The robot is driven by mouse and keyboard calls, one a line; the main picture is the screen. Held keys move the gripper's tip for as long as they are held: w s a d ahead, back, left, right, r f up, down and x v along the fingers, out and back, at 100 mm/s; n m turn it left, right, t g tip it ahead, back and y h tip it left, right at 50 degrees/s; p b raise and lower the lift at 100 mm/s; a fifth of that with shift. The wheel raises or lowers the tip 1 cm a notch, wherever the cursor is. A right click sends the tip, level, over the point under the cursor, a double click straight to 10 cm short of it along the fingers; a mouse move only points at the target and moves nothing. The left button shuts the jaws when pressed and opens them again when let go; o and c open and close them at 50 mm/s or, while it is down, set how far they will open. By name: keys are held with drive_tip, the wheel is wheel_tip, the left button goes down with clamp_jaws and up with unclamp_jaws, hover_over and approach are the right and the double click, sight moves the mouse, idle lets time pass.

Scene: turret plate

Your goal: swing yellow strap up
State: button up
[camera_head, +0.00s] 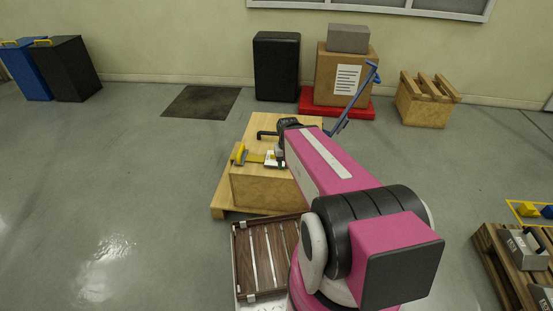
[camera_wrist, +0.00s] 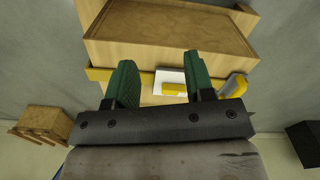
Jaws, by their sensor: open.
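A yellow strap (camera_head: 255,158) lies across the top of a light wooden box (camera_head: 262,190), with a yellow upright handle-like piece (camera_head: 239,153) at its left end. In the wrist view, the yellow strap (camera_wrist: 100,74) runs across beyond my fingers, with a curved yellow piece (camera_wrist: 236,86) at right. A white plate with a yellow bar (camera_wrist: 172,84) shows between the fingers. My gripper (camera_wrist: 159,62) has two green fingers spread apart with nothing held between them. It is over the box, close to the strap; contact cannot be told. My pink arm hides part of the box in the head view.
A slatted brown tray (camera_head: 265,258) lies in front of the box. A blue-handled red cart (camera_head: 345,110) with cartons stands behind. A pallet with grey blocks (camera_head: 505,260) is at right.

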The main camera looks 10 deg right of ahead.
drive_tip(key=w+a+f+m, duration=0.1)
drive_tip(key=w+a, duration=0.2)
drive_tip(key=w, duration=0.3)
drive_tip(key=w+a, duration=0.3)
drive_tip(key=w, duration=0.4)
drive_tip(key=m+y, duration=0.2)
drive_tip(key=m, duration=0.1)
approach(241, 149)
drive_tip(key=shift+t, duration=0.3)
drive_tip(key=f, duration=0.3)
drive_tip(key=a+f, duration=0.1)
drive_tip(key=f, duration=0.5)
drive_tip(key=shift+s+a+f, duration=0.1)
drive_tip(key=shift+a+f, duration=0.1)
drive_tip(key=shift+a, duration=0.15)
clamp_jaws()
